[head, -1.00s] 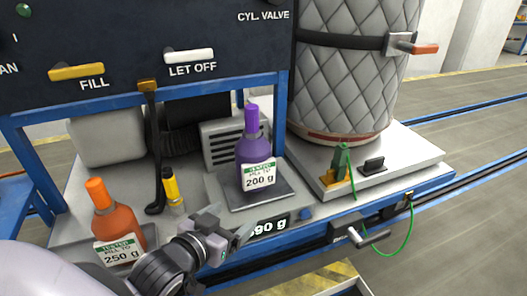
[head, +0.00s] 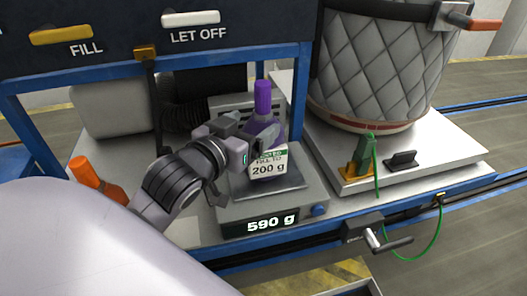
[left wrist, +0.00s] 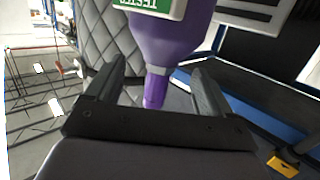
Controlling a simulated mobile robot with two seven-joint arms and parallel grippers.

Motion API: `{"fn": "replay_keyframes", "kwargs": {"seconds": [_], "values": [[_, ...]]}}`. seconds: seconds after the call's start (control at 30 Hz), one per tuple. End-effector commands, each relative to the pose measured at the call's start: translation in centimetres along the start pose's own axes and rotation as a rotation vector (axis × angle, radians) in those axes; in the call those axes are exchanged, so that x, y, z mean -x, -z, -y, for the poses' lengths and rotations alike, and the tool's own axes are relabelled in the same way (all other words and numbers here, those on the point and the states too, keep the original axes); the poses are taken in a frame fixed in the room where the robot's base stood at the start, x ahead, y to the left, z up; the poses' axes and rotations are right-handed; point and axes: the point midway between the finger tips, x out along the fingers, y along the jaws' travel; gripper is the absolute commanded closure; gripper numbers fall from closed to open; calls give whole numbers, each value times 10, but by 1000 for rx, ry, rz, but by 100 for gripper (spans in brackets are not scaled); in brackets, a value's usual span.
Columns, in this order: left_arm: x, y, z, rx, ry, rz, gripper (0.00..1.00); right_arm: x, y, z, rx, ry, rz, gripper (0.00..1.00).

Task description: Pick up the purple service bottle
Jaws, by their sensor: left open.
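The purple service bottle (head: 263,97) stands upright on the dark plate of a scale (head: 231,213), with a white and green label reading 200 g. My left gripper (head: 251,131) is open at the bottle's upper body, from the left and near side in the head view. Its fingers hide part of the bottle's shoulder. In the left wrist view the bottle (left wrist: 170,40) appears upside down, its neck and cap in the gap between the open fingers (left wrist: 155,82). I cannot tell whether either finger touches it. My right gripper is not in view.
An orange bottle (head: 97,178) stands at the left, partly hidden by my arm. A quilted grey cylinder (head: 385,70) stands on a white platform (head: 440,163) at the right. A blue frame post (head: 299,95) rises just behind the scale. The scale display reads 590 g.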

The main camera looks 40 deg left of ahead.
Motion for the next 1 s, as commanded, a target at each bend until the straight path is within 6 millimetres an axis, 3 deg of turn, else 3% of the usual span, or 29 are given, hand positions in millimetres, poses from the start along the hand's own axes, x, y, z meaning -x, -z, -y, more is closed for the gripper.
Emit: {"fn": "replay_keyframes", "kwargs": {"seconds": [0.43,0.7,1.0], "values": [[-15,-2,1,-2,-1,-6,18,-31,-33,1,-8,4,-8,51],[-47,4,2,-1,-1,0,18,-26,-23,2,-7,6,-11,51],[-51,3,2,-1,-1,1,18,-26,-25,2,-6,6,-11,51]]}}
